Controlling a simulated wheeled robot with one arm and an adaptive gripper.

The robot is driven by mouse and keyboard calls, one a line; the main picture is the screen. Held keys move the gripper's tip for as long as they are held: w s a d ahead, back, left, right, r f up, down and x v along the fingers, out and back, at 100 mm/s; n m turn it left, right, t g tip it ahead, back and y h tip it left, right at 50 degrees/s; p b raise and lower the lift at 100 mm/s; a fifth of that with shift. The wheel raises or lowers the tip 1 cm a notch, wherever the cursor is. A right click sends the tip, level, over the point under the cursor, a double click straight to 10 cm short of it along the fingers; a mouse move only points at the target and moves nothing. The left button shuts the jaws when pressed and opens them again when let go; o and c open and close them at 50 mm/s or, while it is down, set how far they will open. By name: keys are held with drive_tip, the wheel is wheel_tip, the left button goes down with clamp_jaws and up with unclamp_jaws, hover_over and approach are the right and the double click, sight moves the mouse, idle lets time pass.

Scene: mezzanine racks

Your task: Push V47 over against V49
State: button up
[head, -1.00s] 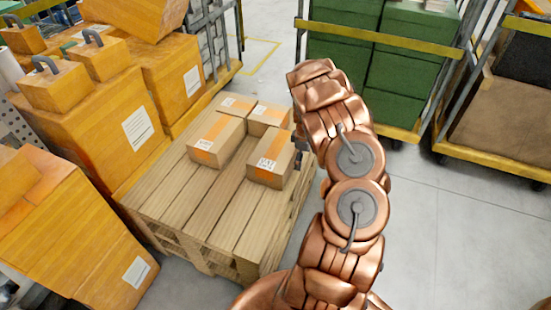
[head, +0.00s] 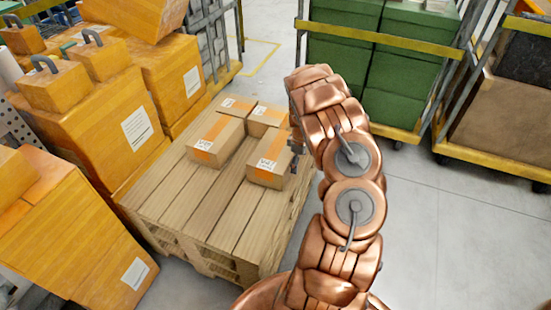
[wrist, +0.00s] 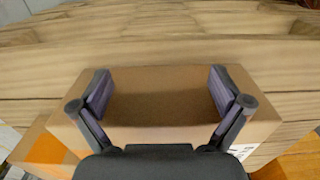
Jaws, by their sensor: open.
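My gripper (head: 295,146) is at the right side of the front right carton, mostly hidden by my arm. In the wrist view its open fingers (wrist: 160,92) spread over a carton (wrist: 165,105).
The pallet (head: 225,215) has bare slats in front of the cartons. Large orange cases (head: 95,115) crowd its left side. A rack of green boxes (head: 395,75) and another cart (head: 510,115) stand behind at the right. The floor at right is clear.

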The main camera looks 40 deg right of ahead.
sight(275, 154)
drive_tip(key=shift+w+a+b, duration=0.45)
drive_tip(key=shift+w+a, duration=0.35)
drive_tip(key=shift+w, duration=0.7)
drive_tip(key=shift+w+a+b, duration=0.5)
drive_tip(key=shift+w+a, duration=0.3)
drive_tip(key=shift+w, duration=0.7)
drive_tip(key=shift+w+a+b, duration=0.45)
drive_tip(key=shift+w+a, duration=0.35)
drive_tip(key=shift+w, duration=0.7)
drive_tip(key=shift+w+a+b, duration=0.2)
drive_tip(key=shift+w+a, duration=0.1)
drive_tip(key=shift+w, duration=0.3)
drive_tip(key=shift+w+a+b, duration=0.15)
drive_tip(key=shift+w+a, duration=0.15)
drive_tip(key=shift+w, duration=0.25)
drive_tip(key=shift+s+d+p, duration=0.35)
drive_tip(key=shift+s+p, duration=0.15)
drive_tip(key=shift+s, duration=0.15)
drive_tip(key=shift+s+d+p, duration=0.35)
drive_tip(key=shift+s+p, duration=0.15)
drive_tip(key=shift+s, duration=0.15)
drive_tip(key=shift+r+p, duration=1.65)
drive_tip(key=shift+r, duration=4.85)
